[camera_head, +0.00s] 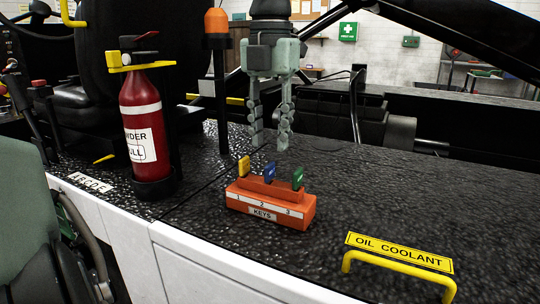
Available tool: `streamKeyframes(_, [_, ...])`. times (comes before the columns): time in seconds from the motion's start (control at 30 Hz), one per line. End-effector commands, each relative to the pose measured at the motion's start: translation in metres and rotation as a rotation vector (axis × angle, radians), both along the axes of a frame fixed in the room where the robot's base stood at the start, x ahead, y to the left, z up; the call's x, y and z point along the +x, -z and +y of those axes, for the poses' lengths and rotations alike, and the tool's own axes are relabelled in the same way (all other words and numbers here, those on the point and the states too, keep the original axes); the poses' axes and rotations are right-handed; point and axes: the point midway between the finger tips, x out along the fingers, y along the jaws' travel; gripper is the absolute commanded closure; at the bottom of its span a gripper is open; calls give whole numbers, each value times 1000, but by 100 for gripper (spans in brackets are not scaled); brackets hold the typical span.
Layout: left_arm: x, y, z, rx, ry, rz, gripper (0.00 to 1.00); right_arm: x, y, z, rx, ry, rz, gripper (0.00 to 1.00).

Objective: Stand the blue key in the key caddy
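The orange key caddy (270,206) sits on the black textured deck, with a white strip numbered 1, 2, 3 and a KEYS label on its front. The blue key (270,171) stands upright at the middle place of the caddy, above number 2. A yellow key (244,166) stands at its left and a green key (297,178) at its right. My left gripper (270,143) hangs fingers down above and behind the caddy. Its fingers are apart with nothing between them, and it looks clear of the keys. My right gripper is not in view.
A red fire extinguisher (146,125) stands left of the caddy, and an orange-topped beacon post (217,60) stands behind it. A yellow handle (400,268) and an OIL COOLANT label (399,252) are at front right. The deck right of the caddy is clear.

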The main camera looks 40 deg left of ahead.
Motion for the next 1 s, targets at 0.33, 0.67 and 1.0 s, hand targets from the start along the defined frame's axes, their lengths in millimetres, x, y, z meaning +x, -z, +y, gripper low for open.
streamKeyframes(0.33, [0,-55,0,1,0,0,69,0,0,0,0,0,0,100])
streamKeyframes(0.67, [0,-61,0,0,1,0,69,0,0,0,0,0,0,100])
streamKeyframes(1.0, [0,-61,0,0,1,1,69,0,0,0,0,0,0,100])
